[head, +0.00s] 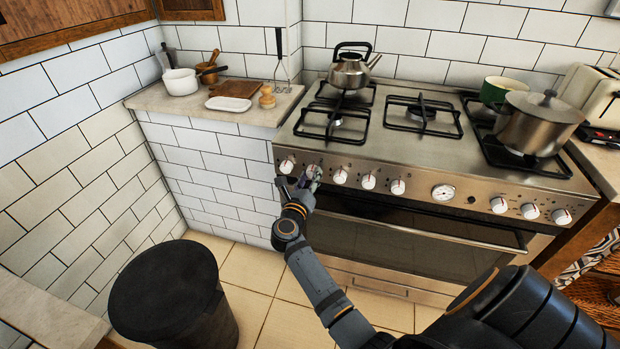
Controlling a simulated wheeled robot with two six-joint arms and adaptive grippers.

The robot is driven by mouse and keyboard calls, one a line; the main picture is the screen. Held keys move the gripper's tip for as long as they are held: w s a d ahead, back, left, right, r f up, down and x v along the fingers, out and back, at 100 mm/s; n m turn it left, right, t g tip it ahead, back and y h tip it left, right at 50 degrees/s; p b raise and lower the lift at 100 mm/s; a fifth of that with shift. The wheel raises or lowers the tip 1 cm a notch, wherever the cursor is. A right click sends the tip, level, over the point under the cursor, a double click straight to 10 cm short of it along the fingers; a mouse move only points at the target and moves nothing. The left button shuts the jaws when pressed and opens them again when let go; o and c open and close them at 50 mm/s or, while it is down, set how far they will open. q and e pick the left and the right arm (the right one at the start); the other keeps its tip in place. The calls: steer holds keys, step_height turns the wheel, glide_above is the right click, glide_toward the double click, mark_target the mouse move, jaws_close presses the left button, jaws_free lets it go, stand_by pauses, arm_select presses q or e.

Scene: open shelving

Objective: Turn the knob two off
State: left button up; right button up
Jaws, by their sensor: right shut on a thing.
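The stove (420,152) has a steel front panel with a row of white-and-silver knobs. Knob two (313,171), second from the left, is partly hidden by my right gripper (307,181). The gripper is shut on this knob. Its turn angle is too small and covered to read. The first knob (286,166) is just left of the gripper and the third knob (340,176) is just right of it. My right arm reaches up from the bottom of the picture. My left gripper is not in view.
A kettle (350,70), a steel pot (537,124) and a green pot (499,90) stand on the stove. The oven door handle (420,228) runs below the knobs. A black bin (170,290) stands on the floor at left. The tiled floor (255,272) between is clear.

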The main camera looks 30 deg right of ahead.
steer(key=o, duration=1.2)
steer(key=shift+r, duration=0.4)
step_height(320, 180, up, 9)
steer(key=shift+r, duration=0.15)
